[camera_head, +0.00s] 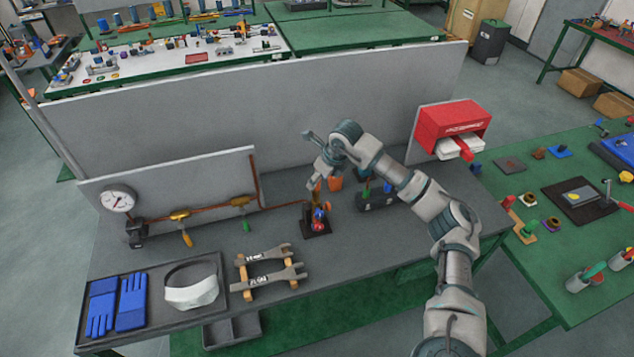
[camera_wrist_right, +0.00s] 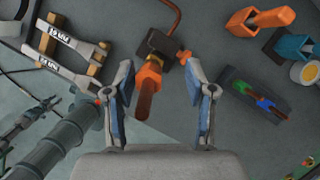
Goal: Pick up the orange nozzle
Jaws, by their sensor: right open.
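The orange nozzle (camera_wrist_right: 148,92) stands on a dark block (camera_wrist_right: 158,46) with a copper pipe joined to it. In the right wrist view it lies between my right gripper's fingers, nearer the left one, with gaps on both sides. My right gripper (camera_wrist_right: 160,76) is open and empty. In the head view my right gripper (camera_head: 311,162) is just above the orange-brown upright piece (camera_head: 316,192), at the middle of the grey table. I cannot tell how far the fingertips reach down along it.
A dark holder with green and blue pieces (camera_head: 378,201) stands right of the block. A wrench rack (camera_head: 268,270) and a tray (camera_head: 226,300) are to the left. An upright grey panel (camera_head: 240,110) closes the back.

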